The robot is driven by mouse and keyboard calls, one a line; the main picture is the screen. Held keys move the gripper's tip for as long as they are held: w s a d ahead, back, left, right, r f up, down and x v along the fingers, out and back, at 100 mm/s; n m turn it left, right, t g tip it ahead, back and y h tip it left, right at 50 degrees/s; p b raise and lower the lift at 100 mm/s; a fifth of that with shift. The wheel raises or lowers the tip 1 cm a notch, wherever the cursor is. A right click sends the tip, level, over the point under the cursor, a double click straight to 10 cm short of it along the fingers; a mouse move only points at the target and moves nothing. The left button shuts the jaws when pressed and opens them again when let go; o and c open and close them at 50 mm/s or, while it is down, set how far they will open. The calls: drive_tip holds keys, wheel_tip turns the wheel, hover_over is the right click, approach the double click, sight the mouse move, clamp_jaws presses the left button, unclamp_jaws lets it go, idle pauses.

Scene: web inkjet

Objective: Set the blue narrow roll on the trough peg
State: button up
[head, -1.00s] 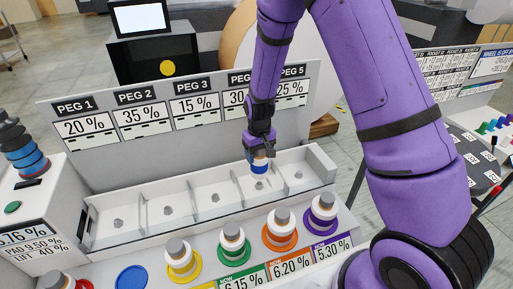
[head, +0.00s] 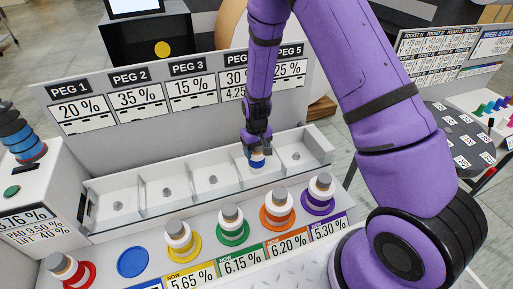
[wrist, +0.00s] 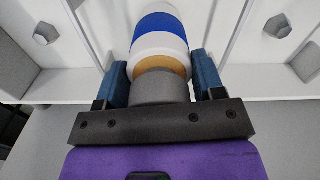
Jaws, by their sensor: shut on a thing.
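The blue narrow roll (head: 257,162) is a short white cylinder with a blue band, hanging low at the fourth trough compartment from the left. My gripper (head: 257,147) is shut on its upper end from above. In the wrist view the roll (wrist: 160,28) shows its blue band, tan core and grey end between my two blue finger pads (wrist: 160,82). The white trough (head: 140,238) has pegs in separate compartments, such as the third peg (head: 213,179) and fifth peg (head: 296,155). The peg under the roll is hidden, and I cannot tell whether they touch.
Low dividers separate the compartments. Peg signs (head: 187,68) stand on the panel behind. In front are capped rolls on coloured discs, including red (head: 90,272), yellow (head: 193,247) and green (head: 243,236). The blue disc (head: 132,262) is bare.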

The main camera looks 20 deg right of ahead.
drive_tip(key=shift+f, duration=0.15)
idle(0.3)
drive_tip(key=o, duration=1.1)
wheel_tip(320, 180, up, 11)
drive_tip(key=shift+f, duration=0.15)
